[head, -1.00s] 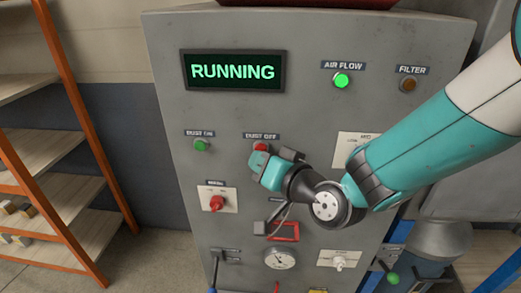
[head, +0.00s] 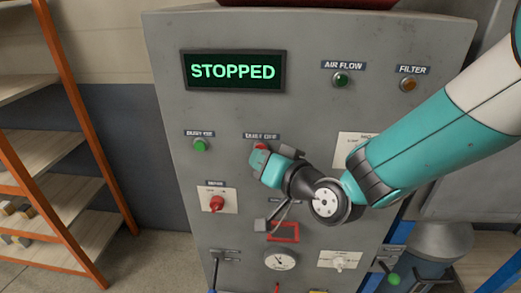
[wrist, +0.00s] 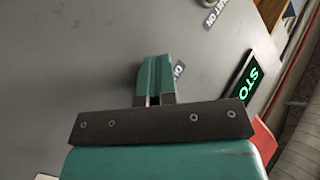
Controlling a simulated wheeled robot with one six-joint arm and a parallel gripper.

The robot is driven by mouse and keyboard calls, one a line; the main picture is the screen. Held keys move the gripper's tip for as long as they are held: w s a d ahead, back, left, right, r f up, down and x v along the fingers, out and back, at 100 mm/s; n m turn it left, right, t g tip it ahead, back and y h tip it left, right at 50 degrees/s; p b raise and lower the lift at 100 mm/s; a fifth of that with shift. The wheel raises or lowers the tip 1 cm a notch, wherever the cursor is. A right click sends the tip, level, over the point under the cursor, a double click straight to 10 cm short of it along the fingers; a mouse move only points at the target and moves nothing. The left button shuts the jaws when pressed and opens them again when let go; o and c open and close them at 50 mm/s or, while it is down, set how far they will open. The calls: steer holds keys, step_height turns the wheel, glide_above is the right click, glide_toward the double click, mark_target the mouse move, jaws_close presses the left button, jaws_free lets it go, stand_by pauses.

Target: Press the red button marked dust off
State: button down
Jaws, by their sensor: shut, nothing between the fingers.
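The red dust off button (head: 261,146) shows only as a small red edge under its label (head: 262,136) on the grey cabinet. My gripper (head: 258,160) is shut and empty, with its fingertips at the button and covering most of it. They look to be against it, though the contact itself is hidden. In the wrist view the closed teal fingers (wrist: 156,78) point at the panel and hide the button. The display (head: 233,71) reads STOPPED in green letters. The air flow lamp (head: 341,80) is dark.
The green dust on button (head: 200,146) is left of my gripper. A red rotary knob (head: 216,203) is below it, and a gauge (head: 280,260) is lower down. The filter lamp (head: 408,84) is dull amber. Orange-framed shelves (head: 75,150) stand at the left.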

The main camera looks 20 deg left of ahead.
steer(key=shift+s, duration=0.1)
steer(key=shift+s+d, duration=0.2)
steer(key=shift+s, duration=0.45)
steer(key=s, duration=0.2)
steer(key=s+d, duration=0.1)
steer(key=s, duration=0.2)
steer(key=shift+d, duration=0.1)
steer(key=shift+w, duration=0.1)
stand_by(0.6)
